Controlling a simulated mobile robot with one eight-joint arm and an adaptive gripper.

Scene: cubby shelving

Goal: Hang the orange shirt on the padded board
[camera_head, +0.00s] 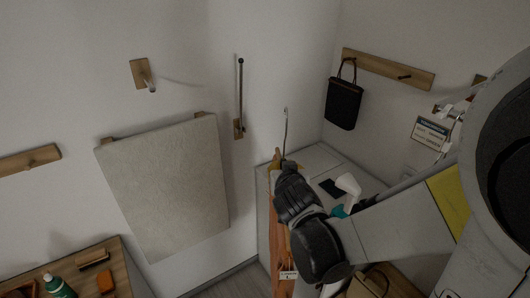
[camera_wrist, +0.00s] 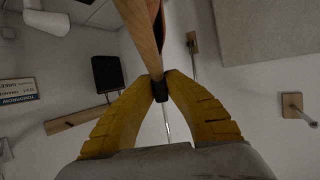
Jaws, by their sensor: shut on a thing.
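The orange shirt (camera_head: 279,250) hangs below my gripper (camera_head: 280,165) in the head view, mostly hidden behind my wrist. My gripper's yellow fingers (camera_wrist: 160,82) are shut on the dark neck of a wooden hanger (camera_wrist: 140,30) in the wrist view. The hanger's thin metal hook (camera_head: 285,128) sticks up free above the fingers. The padded board (camera_head: 165,185) is a pale beige slab on the wall, left of my gripper and apart from it. Its edge also shows in the wrist view (camera_wrist: 270,30).
A slim rod (camera_head: 240,95) on a wooden mount stands right of the board. A black bag (camera_head: 344,103) hangs on a peg rail (camera_head: 385,68). A desk (camera_head: 70,275) with a green bottle (camera_head: 57,285) is lower left.

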